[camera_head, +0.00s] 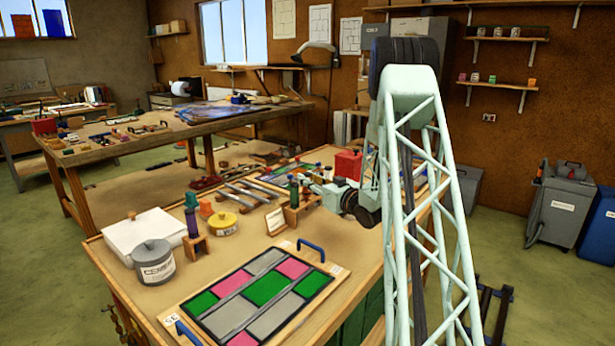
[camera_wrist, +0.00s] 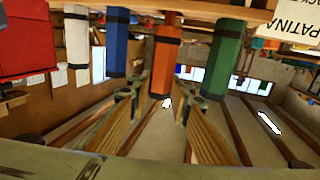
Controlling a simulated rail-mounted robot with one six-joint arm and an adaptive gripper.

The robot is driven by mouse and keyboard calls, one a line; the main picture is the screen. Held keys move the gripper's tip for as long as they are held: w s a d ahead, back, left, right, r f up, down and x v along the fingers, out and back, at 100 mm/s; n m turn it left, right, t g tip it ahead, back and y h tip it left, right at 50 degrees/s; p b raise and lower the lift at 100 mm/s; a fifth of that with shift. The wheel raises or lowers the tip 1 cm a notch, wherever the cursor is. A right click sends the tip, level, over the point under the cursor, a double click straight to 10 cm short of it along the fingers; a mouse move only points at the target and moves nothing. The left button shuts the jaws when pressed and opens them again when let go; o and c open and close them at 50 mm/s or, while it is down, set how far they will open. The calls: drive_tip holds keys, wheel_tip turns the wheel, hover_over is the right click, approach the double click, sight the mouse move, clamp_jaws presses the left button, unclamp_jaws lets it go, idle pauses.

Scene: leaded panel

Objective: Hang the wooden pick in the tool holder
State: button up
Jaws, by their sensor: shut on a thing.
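The tool holder is a small wooden rack (camera_head: 299,212) on the bench in the head view. In the wrist view, its wooden board (camera_wrist: 225,8) runs along the top, and the picture seems upside down. My gripper (camera_wrist: 161,88) has its two fingertips on either side of an orange-brown handle with a dark band, which I take to be the wooden pick (camera_wrist: 163,68). The handle stands at the board in the row of tools; I cannot tell whether it is seated. My gripper (camera_head: 316,188) is small and partly hidden at the rack in the head view.
White (camera_wrist: 77,40), blue (camera_wrist: 117,45) and green (camera_wrist: 223,62) tools stand close beside the held handle. A red box (camera_wrist: 25,40) is at the left. On the bench are a leaded glass panel (camera_head: 262,287), a grey tin (camera_head: 153,262) and a yellow tin (camera_head: 222,222).

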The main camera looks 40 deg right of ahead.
drive_tip(key=shift+f, duration=0.25)
drive_tip(key=o, duration=0.9)
drive_tip(key=shift+s, duration=0.1)
drive_tip(key=shift+s+a, duration=0.2)
drive_tip(key=shift+s, duration=2.75)
drive_tip(key=shift+s+a, duration=0.15)
drive_tip(key=shift+s, duration=2.8)
drive_tip(key=shift+r, duration=0.1)
